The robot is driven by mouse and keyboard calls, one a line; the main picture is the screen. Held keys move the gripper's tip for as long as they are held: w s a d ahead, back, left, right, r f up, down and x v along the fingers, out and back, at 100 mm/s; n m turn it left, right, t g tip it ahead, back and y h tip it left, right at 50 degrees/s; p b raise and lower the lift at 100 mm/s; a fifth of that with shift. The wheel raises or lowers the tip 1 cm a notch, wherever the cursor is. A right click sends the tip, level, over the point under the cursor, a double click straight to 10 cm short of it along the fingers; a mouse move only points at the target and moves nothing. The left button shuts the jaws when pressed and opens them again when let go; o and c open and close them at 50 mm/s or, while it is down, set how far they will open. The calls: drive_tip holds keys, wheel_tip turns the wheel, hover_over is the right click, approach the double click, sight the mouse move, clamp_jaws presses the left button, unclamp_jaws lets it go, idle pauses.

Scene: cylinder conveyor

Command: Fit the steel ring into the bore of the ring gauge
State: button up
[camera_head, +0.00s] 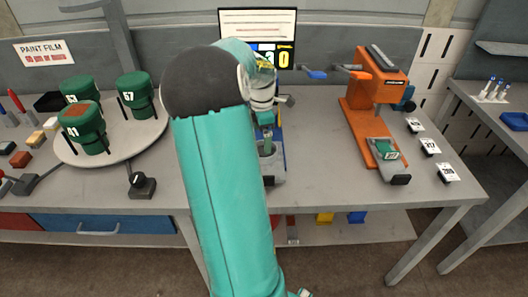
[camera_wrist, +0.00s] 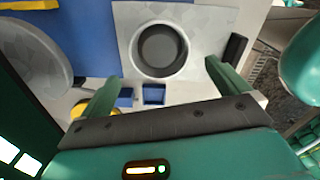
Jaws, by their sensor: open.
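In the wrist view, a pale grey block (camera_wrist: 204,38) carries a round bore with a light metal rim (camera_wrist: 134,50) and a dark grey inside. It looks like the ring gauge. I cannot tell whether the rim is a separate steel ring or part of the block; no other steel ring is clear. My gripper (camera_wrist: 163,84) is open, its two green fingers wide apart, with the bore beyond them and nothing held between them. In the head view my arm hides most of this spot; a green finger of my gripper (camera_head: 267,147) shows beside it.
A round pale turntable (camera_head: 110,148) with green drums (camera_head: 84,127) stands left. An orange bench device (camera_head: 378,85) stands right, with white numbered tags (camera_head: 430,146) nearby. A screen (camera_head: 257,35) stands behind. A small blue box (camera_wrist: 153,94) lies near the fingers. Bare tabletop (camera_head: 325,165) lies between.

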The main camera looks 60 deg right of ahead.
wheel_tip(320, 180, down, 5)
drive_tip(key=shift+s+f, duration=0.1)
drive_tip(key=shift+c, duration=0.2)
drive_tip(key=c, duration=1.1)
drive_tip(key=shift+o, duration=0.2)
